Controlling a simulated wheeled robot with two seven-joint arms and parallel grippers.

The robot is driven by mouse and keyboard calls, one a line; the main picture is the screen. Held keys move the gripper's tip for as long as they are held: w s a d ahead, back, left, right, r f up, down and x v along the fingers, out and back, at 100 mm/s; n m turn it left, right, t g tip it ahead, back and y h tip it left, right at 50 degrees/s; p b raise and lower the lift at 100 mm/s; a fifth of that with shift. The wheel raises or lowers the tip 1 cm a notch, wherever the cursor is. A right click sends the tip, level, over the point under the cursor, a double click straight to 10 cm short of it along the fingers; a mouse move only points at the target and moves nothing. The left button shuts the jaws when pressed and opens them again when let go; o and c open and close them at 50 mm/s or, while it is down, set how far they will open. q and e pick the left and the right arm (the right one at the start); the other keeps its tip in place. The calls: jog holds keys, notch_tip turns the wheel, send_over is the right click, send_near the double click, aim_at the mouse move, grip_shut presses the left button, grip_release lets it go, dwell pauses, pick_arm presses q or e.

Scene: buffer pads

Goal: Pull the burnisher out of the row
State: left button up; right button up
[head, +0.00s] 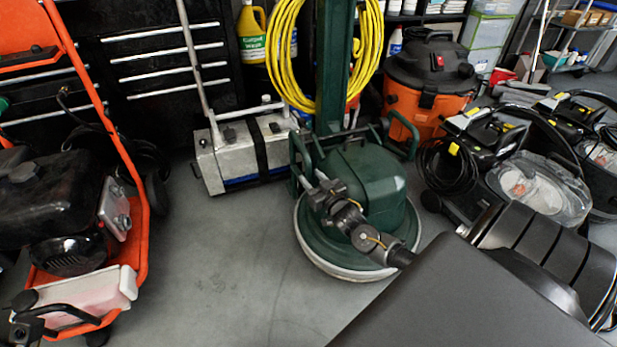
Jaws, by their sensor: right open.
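The burnisher, a dark green floor machine (365,190) with a domed motor housing, stands upright in the middle of the row. Its round base has a pale rim on the floor, and a tall green column rises from it past the top edge. My right arm comes in from the lower right and crosses in front of the machine. My right gripper (324,190) is open, in front of the left side of the green housing, near its side frame. Whether it touches the frame I cannot tell. I cannot make out my left gripper.
A grey-white floor machine (245,152) stands close left of the burnisher, and an orange vacuum (428,85) behind right. Black machines (490,150) crowd the right. An orange-framed washer (137,220) stands left. A yellow hose (283,50) hangs around the column. Grey floor (215,270) is clear front left.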

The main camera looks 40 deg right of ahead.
jog(key=shift+w+d, duration=0.15)
jog(key=shift+w, duration=1)
grip_shut()
